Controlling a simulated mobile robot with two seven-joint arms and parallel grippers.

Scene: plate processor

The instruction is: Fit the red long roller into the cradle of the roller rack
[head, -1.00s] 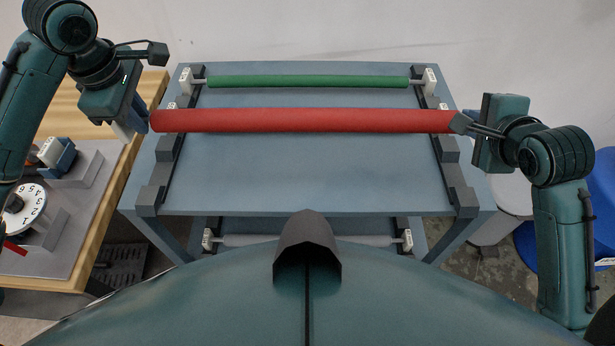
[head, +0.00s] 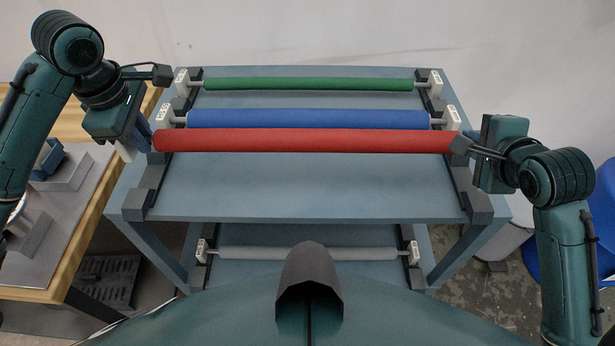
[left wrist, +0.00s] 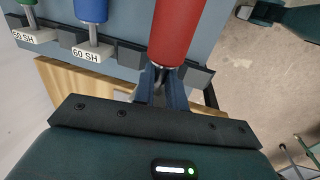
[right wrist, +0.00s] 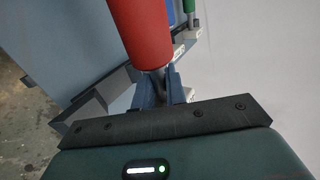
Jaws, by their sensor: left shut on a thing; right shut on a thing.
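The red long roller (head: 310,141) lies level across the roller rack (head: 310,185), in front of the blue roller. My left gripper (head: 146,142) is shut on its left end; the left wrist view shows the fingers (left wrist: 160,84) around the end shaft below the red roller (left wrist: 175,35). My right gripper (head: 466,147) is shut on its right end, and the right wrist view shows those fingers (right wrist: 160,88) at the shaft by the red roller (right wrist: 140,35). The roller is close over the dark side rails; whether it touches them I cannot tell.
A blue roller (head: 310,118) and a green roller (head: 310,84) sit in the rack behind, with white end blocks. A grey roller (head: 308,253) lies on the lower shelf. A wooden bench (head: 82,240) stands left. The front of the rack's top is clear.

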